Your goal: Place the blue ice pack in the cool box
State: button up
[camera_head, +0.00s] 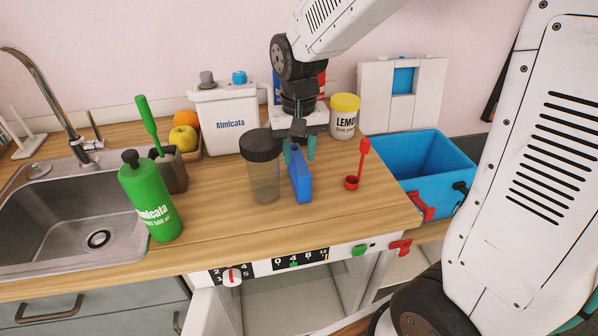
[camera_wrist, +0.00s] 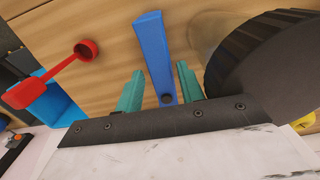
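The blue ice pack (camera_head: 301,182) stands upright on the wooden counter, right of a clear jar with a dark lid. In the wrist view the ice pack (camera_wrist: 152,45) runs up between the fingers. My gripper (camera_head: 299,150) is open above it, its teal fingers on either side of the pack's top. In the wrist view my gripper (camera_wrist: 158,88) shows gaps between both fingers and the pack. The cool box (camera_head: 432,168) is a blue open-topped bin at the counter's right edge, with a red latch. Its inside looks empty where visible.
The jar (camera_head: 263,175) is close left of the pack. A red scoop (camera_head: 356,172) is close right, between pack and box. A yellow-lidded tub (camera_head: 344,118) and a white canister (camera_head: 227,120) stand behind. A green bottle (camera_head: 150,200) and sink are left.

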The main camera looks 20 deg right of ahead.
grip_shut()
jog(key=shift+r, duration=0.6)
notch_tip(320, 180, up, 2)
jog(key=shift+r, duration=0.2)
jog(key=s+a+r, duration=0.1)
jog(key=s+a, duration=0.1)
jog(key=s, duration=1.3)
jog(key=shift+s+a+r, duration=0.2)
jog(key=shift+s+a, duration=0.1)
jog(key=shift+s, duration=0.1)
